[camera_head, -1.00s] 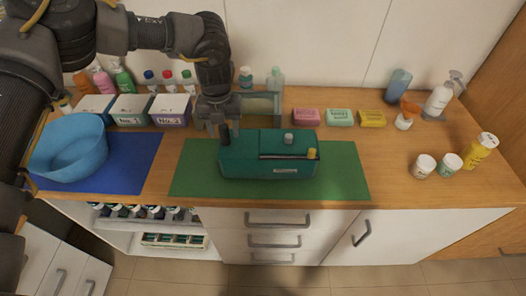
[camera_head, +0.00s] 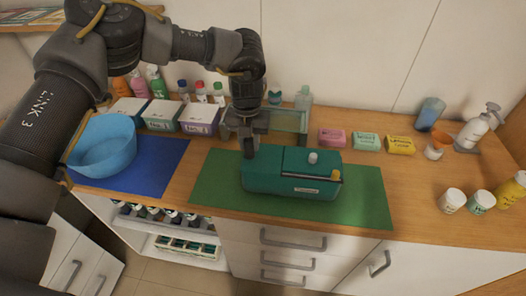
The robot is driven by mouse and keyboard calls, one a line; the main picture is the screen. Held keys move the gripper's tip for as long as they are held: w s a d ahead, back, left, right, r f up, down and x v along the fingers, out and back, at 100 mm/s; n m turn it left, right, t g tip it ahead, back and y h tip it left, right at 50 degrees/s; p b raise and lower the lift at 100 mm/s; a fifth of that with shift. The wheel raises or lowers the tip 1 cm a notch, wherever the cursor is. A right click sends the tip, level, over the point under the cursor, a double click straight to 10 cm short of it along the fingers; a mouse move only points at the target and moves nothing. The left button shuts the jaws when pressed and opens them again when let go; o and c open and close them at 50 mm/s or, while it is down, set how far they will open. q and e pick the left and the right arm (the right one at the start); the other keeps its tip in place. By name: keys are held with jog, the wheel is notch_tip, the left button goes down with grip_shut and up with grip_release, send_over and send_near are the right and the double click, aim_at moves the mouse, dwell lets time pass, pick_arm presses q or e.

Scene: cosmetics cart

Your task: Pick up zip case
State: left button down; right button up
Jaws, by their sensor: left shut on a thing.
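The teal zip case (camera_head: 285,187) lies on the green mat (camera_head: 350,208) near the middle of the counter. It has a dark line along its top, a pale knob on top, a yellow piece at its right end and a small label on the front. My left gripper (camera_head: 246,151) points down at the case's left back corner and is shut on the case there. The case looks level and I cannot tell whether it is raised off the mat. The far finger's contact is partly hidden. My right gripper is not in view.
A blue basin (camera_head: 102,148) stands on a blue mat (camera_head: 150,180) at left. Numbered boxes (camera_head: 199,122) and a greenish clear holder (camera_head: 290,122) stand behind. Soap bars (camera_head: 365,141), jars (camera_head: 452,201) and a pump bottle (camera_head: 474,131) are at right. Counter between mat and jars is clear.

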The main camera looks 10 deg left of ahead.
pick_arm(q)
jog(key=shift+r+b, duration=0.45)
jog(key=shift+r, duration=0.8)
jog(key=shift+d+r, duration=0.1)
jog(key=shift+r, duration=0.25)
jog(key=s+d+r+b, duration=0.2)
jog(key=s+r+b, duration=0.4)
jog(key=s+r, duration=0.3)
jog(key=s, duration=0.4)
jog(key=shift+s+d+r+b, duration=0.35)
jog(key=shift+d+r+b, duration=0.05)
jog(key=shift+w+a+f+p, duration=0.35)
jog(key=shift+w+a+f, duration=0.1)
jog(key=shift+w+f, duration=1.65)
jog(key=shift+w+a+f+p, duration=0.35)
jog(key=shift+w+a+f, duration=0.15)
jog(key=shift+w+f, duration=1.6)
jog(key=shift+w+a+f+p, duration=0.4)
jog(key=shift+w+f, duration=1.4)
jog(key=shift+w, duration=0.6)
jog(key=shift+w+a+f, duration=0.1)
jog(key=shift+w+f, duration=0.2)
